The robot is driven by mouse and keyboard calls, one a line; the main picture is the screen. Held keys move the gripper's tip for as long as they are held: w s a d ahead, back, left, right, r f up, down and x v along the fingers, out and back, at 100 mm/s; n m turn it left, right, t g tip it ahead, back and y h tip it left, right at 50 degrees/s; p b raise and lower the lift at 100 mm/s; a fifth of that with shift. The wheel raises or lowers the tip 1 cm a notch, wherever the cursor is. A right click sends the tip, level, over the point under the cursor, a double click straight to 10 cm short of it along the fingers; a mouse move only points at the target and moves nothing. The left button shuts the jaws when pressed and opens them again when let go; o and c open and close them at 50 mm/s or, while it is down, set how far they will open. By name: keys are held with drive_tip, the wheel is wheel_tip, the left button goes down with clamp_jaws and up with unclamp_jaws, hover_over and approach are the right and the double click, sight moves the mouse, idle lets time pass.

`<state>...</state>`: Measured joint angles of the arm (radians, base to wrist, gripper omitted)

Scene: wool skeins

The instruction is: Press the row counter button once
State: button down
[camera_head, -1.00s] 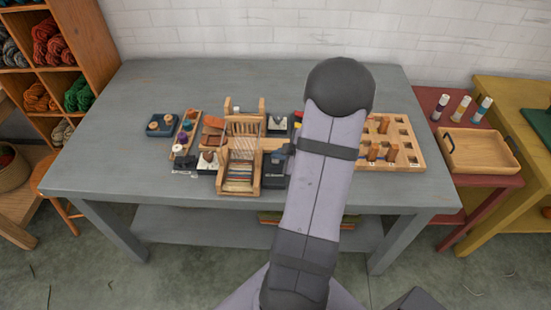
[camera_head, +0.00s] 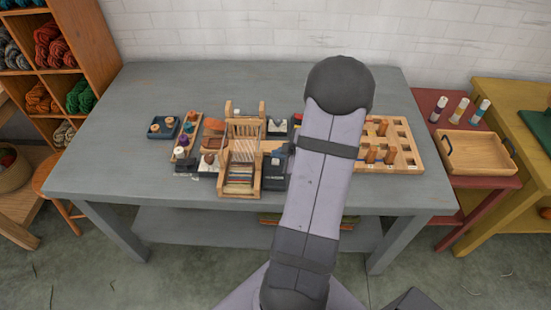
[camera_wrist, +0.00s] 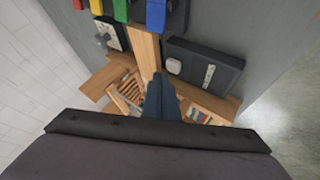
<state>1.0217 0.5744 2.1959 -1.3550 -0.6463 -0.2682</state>
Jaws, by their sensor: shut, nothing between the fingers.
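A dark flat box with a pale rounded button and a white marked strip lies right of centre in the wrist view (camera_wrist: 208,66); it looks like the row counter. The pale button (camera_wrist: 173,66) is on its near left part. In the head view, the dark box (camera_head: 274,181) sits just right of the small wooden loom (camera_head: 241,188), partly hidden by my gripper. My gripper (camera_wrist: 160,80) is shut and empty, its fingertips over the loom's wooden beam and left of the button. I cannot tell its height. In the head view it shows as a dark shape (camera_head: 283,152).
A lever-like device with a white plate (camera_head: 277,125) stands behind. Coloured tabs (camera_wrist: 122,10) show at the wrist view's top. A pegged wooden board (camera_head: 408,147) is to the right, a spool rack (camera_head: 185,142) and blue tray (camera_head: 153,132) to the left. The table's left side is clear.

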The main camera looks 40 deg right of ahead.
sight(278, 163)
idle(0.3)
wheel_tip(278, 163, up, 5)
drive_tip(key=p, duration=0.5)
idle(0.9)
